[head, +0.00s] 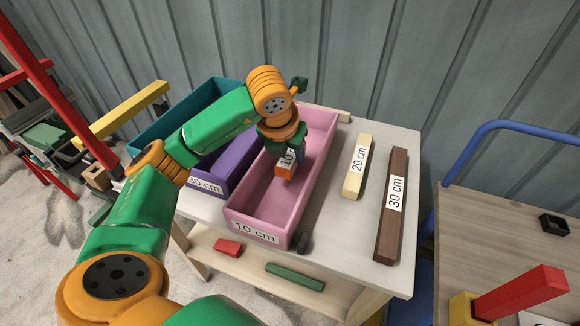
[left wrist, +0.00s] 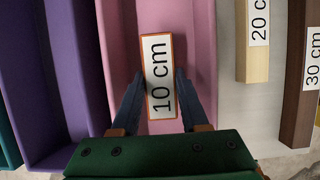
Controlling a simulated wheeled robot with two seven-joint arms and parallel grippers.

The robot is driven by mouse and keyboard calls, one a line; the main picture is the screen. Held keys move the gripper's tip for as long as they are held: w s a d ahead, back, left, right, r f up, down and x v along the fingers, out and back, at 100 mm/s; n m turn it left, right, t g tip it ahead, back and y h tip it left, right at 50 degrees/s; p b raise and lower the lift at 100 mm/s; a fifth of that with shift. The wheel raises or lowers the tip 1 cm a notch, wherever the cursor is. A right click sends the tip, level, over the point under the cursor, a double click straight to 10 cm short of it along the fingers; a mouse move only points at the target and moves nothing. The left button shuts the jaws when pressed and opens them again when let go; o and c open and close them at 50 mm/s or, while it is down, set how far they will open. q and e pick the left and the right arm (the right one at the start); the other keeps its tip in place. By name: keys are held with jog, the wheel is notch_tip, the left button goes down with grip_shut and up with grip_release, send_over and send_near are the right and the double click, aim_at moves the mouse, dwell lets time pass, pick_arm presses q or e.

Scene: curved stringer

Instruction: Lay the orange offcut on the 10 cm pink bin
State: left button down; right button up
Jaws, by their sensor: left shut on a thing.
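The orange offcut (head: 286,166) carries a white label reading 10 cm. My left gripper (head: 290,152) is shut on it and holds it over the 10 cm pink bin (head: 255,208). In the left wrist view the offcut (left wrist: 159,75) sits between the two fingers of my left gripper (left wrist: 159,92), with the pink bin (left wrist: 118,55) below and around it. I cannot tell how far the offcut is above the bin floor. My right gripper is not in view.
A purple bin (head: 215,178) and a teal bin (head: 160,135) stand left of the pink one. A pale 20 cm offcut (head: 352,180) and a dark brown 30 cm offcut (head: 386,230) lie on the table (head: 345,235) to the right. Red and green pieces lie on the lower shelf.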

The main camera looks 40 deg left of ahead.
aim_at(290, 165)
pick_arm(q)
notch_tip(290, 165, down, 3)
jog(key=shift+r, duration=0.1)
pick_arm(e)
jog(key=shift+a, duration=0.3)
pick_arm(q)
jog(key=shift+f, duration=0.3)
jog(key=shift+c, duration=2.1)
grip_release()
jog(key=shift+r, duration=0.25)
jog(key=p+v, duration=0.3)
jog(key=v, duration=0.8)
jog(key=shift+r, duration=0.35)
jog(key=shift+s+r, duration=0.15)
jog(key=shift+s, duration=0.1)
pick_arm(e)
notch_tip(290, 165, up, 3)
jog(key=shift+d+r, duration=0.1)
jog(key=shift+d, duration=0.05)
